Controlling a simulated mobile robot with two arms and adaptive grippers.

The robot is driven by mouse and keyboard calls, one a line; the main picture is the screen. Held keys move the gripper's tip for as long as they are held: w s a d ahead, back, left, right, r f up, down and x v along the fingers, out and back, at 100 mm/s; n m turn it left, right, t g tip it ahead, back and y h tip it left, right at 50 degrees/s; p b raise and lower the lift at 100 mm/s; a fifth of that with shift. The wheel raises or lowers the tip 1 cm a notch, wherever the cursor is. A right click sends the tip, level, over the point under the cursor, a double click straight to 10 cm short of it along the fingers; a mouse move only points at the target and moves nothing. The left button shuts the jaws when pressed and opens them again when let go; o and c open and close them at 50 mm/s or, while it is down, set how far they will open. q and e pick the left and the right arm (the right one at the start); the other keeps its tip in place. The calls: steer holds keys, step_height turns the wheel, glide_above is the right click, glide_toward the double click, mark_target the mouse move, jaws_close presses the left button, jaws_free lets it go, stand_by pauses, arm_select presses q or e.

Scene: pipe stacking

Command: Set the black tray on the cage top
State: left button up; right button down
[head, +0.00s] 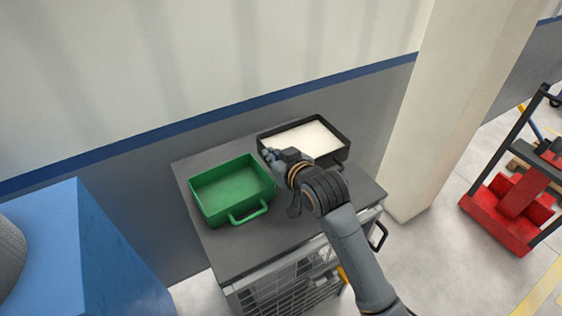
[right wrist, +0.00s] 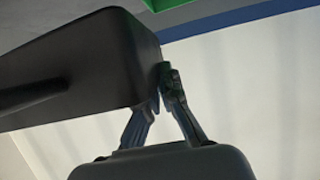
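The black tray (head: 342,128), a dark rectangular tray with a white filling (head: 305,140), is at the back right of the cage top (head: 255,247). It looks level in the head view; I cannot tell whether its underside touches the top. My right gripper (head: 266,154) is at the tray's left end. In the right wrist view, the fingers (right wrist: 160,85) straddle the rim of the black tray (right wrist: 85,60) near a corner, closed on its wall, with one fingertip outside and the other partly hidden by the tray. My left gripper is not in view.
A green tray (head: 232,190) with a handle sits on the left of the cage top, close to my right gripper. The front right of the top is clear. A wall stands behind, a pillar (head: 425,130) at right. A blue block (head: 60,245) is at left, a red cart (head: 505,212) far right.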

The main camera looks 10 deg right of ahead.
steer(key=w, duration=0.1)
steer(key=w+d+f, duration=0.2)
steer(key=w, duration=0.1)
steer(key=shift+d+p, duration=0.25)
steer(key=shift+p, duration=0.15)
steer(key=shift+w+d+f, duration=0.2)
steer(key=shift+w+f, duration=0.1)
steer(key=shift+f, duration=0.25)
steer(key=shift+w+d+f, duration=0.15)
steer(key=shift+w+f, duration=0.15)
steer(key=shift+f, duration=0.25)
steer(key=w+f, duration=0.1)
steer(key=w+d+f, duration=0.1)
steer(key=f, duration=0.1)
steer(key=shift+w+d, duration=0.1)
steer(key=shift+d, duration=0.05)
steer(key=f, duration=0.1)
steer(key=f+p, duration=0.1)
steer(key=f, duration=0.1)
steer(key=shift+w+d+p, duration=0.1)
steer(key=shift+w+p, duration=0.1)
steer(key=shift+p, duration=0.1)
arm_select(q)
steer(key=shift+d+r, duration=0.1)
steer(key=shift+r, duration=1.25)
arm_select(e)
steer(key=shift+f, duration=0.3)
